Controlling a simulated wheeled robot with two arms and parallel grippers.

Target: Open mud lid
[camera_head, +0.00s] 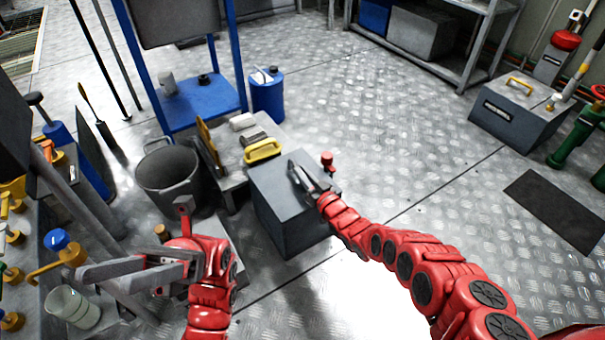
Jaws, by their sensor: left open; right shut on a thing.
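A dark grey box stands on the floor in the middle, with a flat grey lid (269,178) on top. The lid looks level, and I see no gap under it. My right gripper (296,170) reaches in from the right over the lid and is shut on a part of it. The fingers hide the part they grip. My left gripper (103,277) is at the lower left, open and empty, apart from the box and left of it.
A grey bucket (168,178) stands left of the box. A blue stand (201,105) and blue canister (267,95) are behind. A labelled grey box (513,112) is far right. The floor on the right is mostly clear.

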